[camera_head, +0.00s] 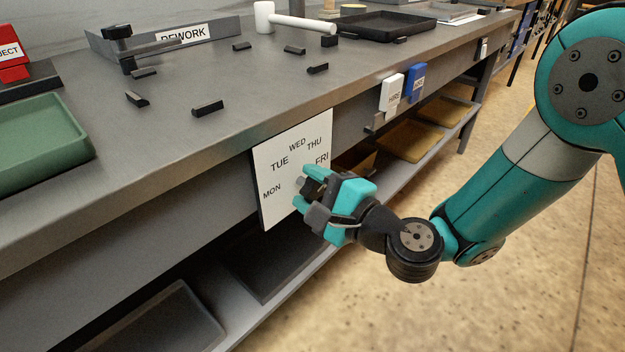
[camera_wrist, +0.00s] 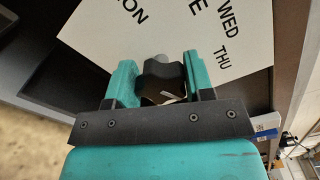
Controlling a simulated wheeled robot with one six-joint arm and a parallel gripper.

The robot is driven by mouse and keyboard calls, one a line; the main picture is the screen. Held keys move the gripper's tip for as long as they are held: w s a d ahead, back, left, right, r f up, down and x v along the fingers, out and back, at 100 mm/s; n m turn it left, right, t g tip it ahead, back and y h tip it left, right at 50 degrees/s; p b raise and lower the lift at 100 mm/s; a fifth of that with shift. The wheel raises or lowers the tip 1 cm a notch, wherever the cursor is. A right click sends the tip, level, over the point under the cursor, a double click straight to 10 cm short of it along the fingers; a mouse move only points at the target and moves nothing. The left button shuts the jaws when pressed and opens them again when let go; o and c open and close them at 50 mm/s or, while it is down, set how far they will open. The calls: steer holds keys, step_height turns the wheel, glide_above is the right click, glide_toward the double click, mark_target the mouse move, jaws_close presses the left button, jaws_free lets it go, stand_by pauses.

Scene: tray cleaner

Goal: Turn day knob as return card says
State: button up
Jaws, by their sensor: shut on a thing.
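The day panel (camera_head: 285,150) is a white plate on the bench front, lettered MON, TUE, WED, THU and FRI in an arc. It also shows in the wrist view (camera_wrist: 185,40), turned, with MON partly cut off. The dark, lobed day knob (camera_wrist: 163,76) stands out from the panel, with a small pale mark on its near side. My gripper (camera_wrist: 160,66) is shut on the knob, one teal finger on each side. In the head view, my gripper (camera_head: 309,187) hides most of the knob. I cannot tell which day the knob points to. No return card is readable.
A white tag (camera_head: 391,93) and a blue tag (camera_head: 416,79) hang on the bench edge to the right. Several small black pieces, a mallet (camera_head: 290,21), a black tray (camera_head: 382,26) and a green tray (camera_head: 40,140) are on the bench top. The floor at right is clear.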

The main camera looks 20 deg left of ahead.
steer(key=shift+s+m+p, duration=0.1)
steer(key=shift+m+p, duration=0.3)
steer(key=shift+m, duration=0.5)
steer(key=shift+f, duration=0.1)
steer(key=o, duration=0.9)
steer(key=shift+o, duration=0.2)
